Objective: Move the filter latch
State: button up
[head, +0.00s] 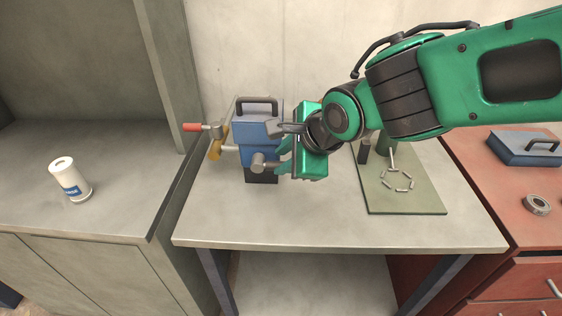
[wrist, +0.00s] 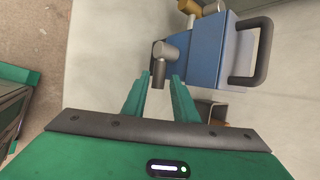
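A blue box-shaped unit (head: 258,136) with a dark carry handle stands on the grey bench. A grey T-shaped knob, apparently the filter latch (head: 260,162), sticks out of its side; in the wrist view the latch (wrist: 160,68) shows its short cylinder at the fingertips. My gripper (head: 281,156) is at the right of the unit, fingers pointing at it. In the wrist view my gripper (wrist: 161,82) is open, with the cylinder's end between the two fingertips and a visible gap on either side. Whether a finger touches it cannot be told. My gripper's body hides the unit's right edge.
A red-handled crank (head: 204,127) and a yellow part (head: 215,150) sit left of the unit. A green mat (head: 410,200) with small metal pieces lies to the right. A white canister (head: 70,180) stands on the left counter. The bench front is clear.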

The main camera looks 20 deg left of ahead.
aim_at(276, 164)
jog(key=shift+x, duration=1.7)
grip_shut()
